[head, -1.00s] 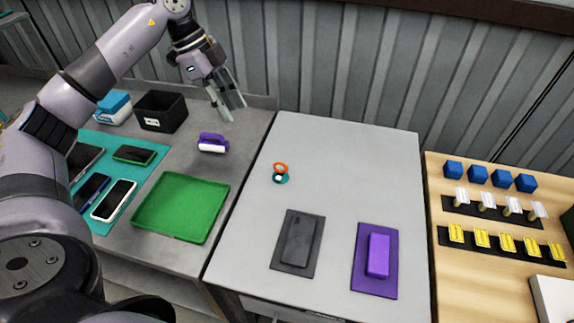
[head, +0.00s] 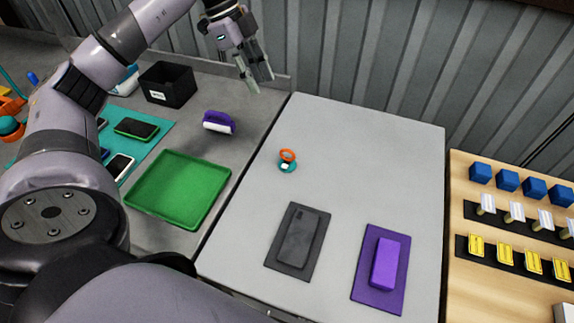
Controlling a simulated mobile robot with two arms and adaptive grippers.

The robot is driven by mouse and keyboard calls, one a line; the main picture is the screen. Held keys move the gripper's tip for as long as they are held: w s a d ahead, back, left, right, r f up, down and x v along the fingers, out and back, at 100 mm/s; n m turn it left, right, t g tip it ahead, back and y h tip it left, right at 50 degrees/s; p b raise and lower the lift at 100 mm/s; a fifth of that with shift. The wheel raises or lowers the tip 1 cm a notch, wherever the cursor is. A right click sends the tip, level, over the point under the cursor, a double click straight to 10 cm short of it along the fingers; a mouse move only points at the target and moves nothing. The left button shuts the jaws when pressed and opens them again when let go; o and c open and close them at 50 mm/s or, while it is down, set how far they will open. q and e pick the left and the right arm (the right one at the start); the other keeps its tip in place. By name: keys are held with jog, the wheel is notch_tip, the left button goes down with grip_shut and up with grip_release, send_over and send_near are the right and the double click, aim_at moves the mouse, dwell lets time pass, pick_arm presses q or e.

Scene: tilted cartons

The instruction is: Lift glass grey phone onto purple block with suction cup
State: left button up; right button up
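The grey phone (head: 299,236) lies flat on a dark grey mat (head: 285,263) on the light grey table. The purple block (head: 385,262) lies on a purple mat (head: 373,294) to its right. The suction cup (head: 288,161), with an orange ring and teal base, stands on the table behind the grey phone. My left gripper (head: 257,82) is in the air near the back wall, beyond the suction cup, with its fingers apart and nothing between them. My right gripper is not in view.
A green tray (head: 180,190), a purple-handled roller (head: 219,123) and a black bin (head: 168,84) are on the left counter. More phones lie on a teal mat (head: 146,153). Blue cubes (head: 507,180) and yellow pieces stand on the wooden table at right. The grey table's back is clear.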

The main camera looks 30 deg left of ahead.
pick_arm(q)
notch_tip(320, 180, down, 6)
jog(key=b, duration=0.5)
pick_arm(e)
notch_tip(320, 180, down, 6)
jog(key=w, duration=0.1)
pick_arm(q)
jog(key=p, duration=0.2)
send_near(287, 149)
jog(key=x, duration=0.5)
jog(key=shift+s+f, duration=0.15)
jog(key=shift+f, duration=0.15)
jog(key=p+x, duration=0.1)
jog(key=x, duration=0.1)
jog(key=p+x, duration=0.1)
jog(key=x, duration=0.2)
jog(key=shift+w, duration=0.2)
jog(key=shift+f, duration=0.15)
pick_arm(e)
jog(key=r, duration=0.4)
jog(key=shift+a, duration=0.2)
pick_arm(q)
jog(key=shift+c, duration=0.3)
grip_shut()
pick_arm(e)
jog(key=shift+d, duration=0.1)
